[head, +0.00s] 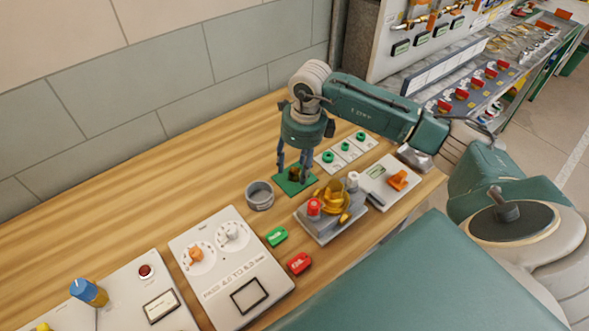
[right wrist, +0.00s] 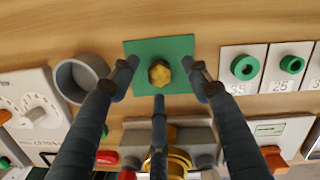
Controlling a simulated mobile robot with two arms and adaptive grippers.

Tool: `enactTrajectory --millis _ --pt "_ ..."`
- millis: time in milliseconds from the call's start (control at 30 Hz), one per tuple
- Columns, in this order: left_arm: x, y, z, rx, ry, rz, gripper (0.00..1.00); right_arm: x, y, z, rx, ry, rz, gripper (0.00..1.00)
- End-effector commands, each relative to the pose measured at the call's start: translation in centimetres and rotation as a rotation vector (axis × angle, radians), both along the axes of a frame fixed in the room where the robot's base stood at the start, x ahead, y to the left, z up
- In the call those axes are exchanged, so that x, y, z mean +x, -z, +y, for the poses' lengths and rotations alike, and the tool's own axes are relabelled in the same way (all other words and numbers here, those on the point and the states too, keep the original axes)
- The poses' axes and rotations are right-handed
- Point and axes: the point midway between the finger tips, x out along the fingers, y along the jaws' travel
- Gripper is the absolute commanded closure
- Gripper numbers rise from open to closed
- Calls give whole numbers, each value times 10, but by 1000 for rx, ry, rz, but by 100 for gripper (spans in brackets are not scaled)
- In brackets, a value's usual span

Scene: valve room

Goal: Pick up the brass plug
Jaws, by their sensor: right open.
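The brass plug (right wrist: 159,73) stands on a green square mat (right wrist: 178,48) and shows a hexagonal top in the right wrist view. In the head view the plug (head: 294,174) is a small dark-gold shape on the mat (head: 290,187), partly hidden by my fingers. My right gripper (head: 293,163) points down over the mat with its fingers apart around the plug. In the right wrist view the open gripper (right wrist: 160,68) has a fingertip left and right of the plug and a third finger below it, with visible gaps. My left gripper is not in view.
A grey cup (head: 259,195) stands left of the mat. A grey fixture (head: 330,227) with a brass valve body and red cap sits in front. A white panel with green rings (head: 345,152) lies to the right. The wooden bench is clear behind.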

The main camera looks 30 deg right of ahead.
Motion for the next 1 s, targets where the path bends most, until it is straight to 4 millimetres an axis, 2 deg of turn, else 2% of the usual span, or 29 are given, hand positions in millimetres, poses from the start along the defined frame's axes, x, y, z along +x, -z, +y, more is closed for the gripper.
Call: enactTrajectory --millis 133,367,600,1000 --pt "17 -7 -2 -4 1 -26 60 1 12 1 0 0 0 52" --pt "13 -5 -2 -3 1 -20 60 2 15 1 0 -1 -1 52" --pt "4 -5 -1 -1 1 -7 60 2 14 1 -1 -1 -1 98" --pt "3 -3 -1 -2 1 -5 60 3 10 1 0 0 -4 100"
